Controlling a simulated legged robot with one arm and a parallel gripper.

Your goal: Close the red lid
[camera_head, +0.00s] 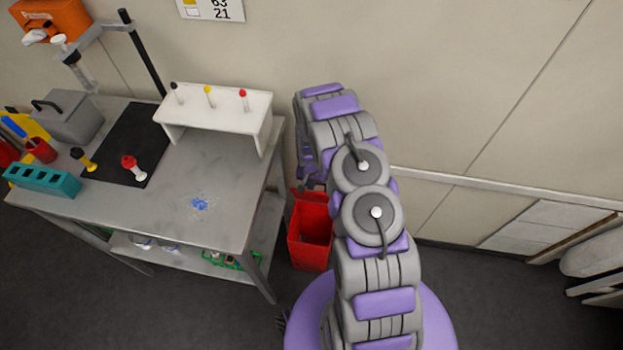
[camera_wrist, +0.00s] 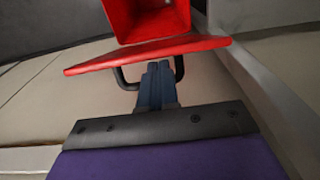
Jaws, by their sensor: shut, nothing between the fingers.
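The red bin (camera_head: 309,252) stands on the floor beside the table's right end. Its red lid (camera_head: 300,193) is open, raised at the wall side, and the bin's mouth is uncovered. In the wrist view the lid (camera_wrist: 110,60) shows nearly edge-on, with the open bin (camera_wrist: 150,22) beyond it. A dark handle (camera_wrist: 124,80) sits on the lid's near face. My gripper (camera_wrist: 158,68) is shut and empty, its fingertips close to the lid by the handle. I cannot tell if they touch. In the head view my arm mostly hides the gripper.
A grey table (camera_head: 205,165) left of the bin holds a white stand (camera_head: 225,100), a teal rack (camera_head: 42,180) and several small tools. Its lower shelf (camera_head: 190,258) carries items. The wall (camera_head: 420,80) is close behind the bin. Open floor lies to the right.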

